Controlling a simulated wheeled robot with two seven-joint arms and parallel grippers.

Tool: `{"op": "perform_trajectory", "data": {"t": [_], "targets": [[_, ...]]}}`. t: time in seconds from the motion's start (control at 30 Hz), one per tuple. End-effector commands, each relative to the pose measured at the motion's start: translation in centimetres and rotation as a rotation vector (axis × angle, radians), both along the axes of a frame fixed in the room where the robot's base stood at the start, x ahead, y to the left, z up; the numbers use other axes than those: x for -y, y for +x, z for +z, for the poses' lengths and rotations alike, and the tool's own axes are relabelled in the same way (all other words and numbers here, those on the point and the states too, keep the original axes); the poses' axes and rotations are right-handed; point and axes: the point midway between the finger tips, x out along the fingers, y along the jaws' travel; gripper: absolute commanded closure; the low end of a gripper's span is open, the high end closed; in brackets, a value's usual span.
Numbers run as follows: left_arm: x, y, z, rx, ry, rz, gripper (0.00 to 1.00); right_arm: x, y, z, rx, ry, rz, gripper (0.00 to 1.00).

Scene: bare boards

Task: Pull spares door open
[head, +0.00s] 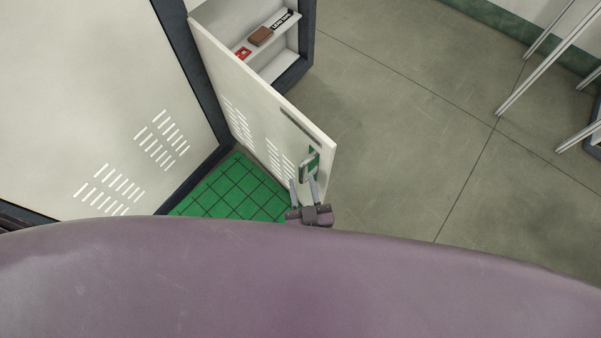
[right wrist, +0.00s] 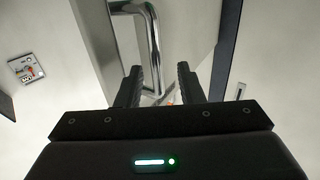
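The pale cabinet door (head: 250,95) stands ajar, swung out from a cabinet whose shelves show behind it. Its label strip (head: 295,124) is too small to read. My right gripper (head: 304,181) is open just below the handle. My left gripper is out of view.
Inside the cabinet, a brown block (head: 260,36) and a red item (head: 243,53) lie on a shelf. A closed vented panel (head: 95,100) stands at left. A green gridded mat (head: 225,190) lies below the door. The floor (head: 420,120) at right is clear up to metal rails (head: 550,55).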

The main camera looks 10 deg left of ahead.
Motion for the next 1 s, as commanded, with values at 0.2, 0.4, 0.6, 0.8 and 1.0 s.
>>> {"op": "perform_trajectory", "data": {"t": [0.2, 0.4, 0.6, 0.8, 1.0], "targets": [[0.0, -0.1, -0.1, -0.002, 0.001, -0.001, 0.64, 0.8, -2.9, 0.0, 0.000, 0.000, 0.001, 0.66], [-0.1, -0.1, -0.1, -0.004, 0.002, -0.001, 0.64, 1.0, -3.5, 0.1, 0.002, 0.001, 0.001, 0.66], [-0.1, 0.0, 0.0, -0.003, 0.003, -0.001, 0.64, 1.0, -3.4, 0.1, 0.002, 0.001, 0.001, 0.66], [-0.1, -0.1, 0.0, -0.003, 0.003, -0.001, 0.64, 1.0, -3.4, 0.1, 0.001, 0.000, 0.001, 0.66], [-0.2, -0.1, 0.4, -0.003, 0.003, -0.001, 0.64, 1.6, -3.6, -1.8, -0.057, -0.026, 0.013, 0.66]]}}
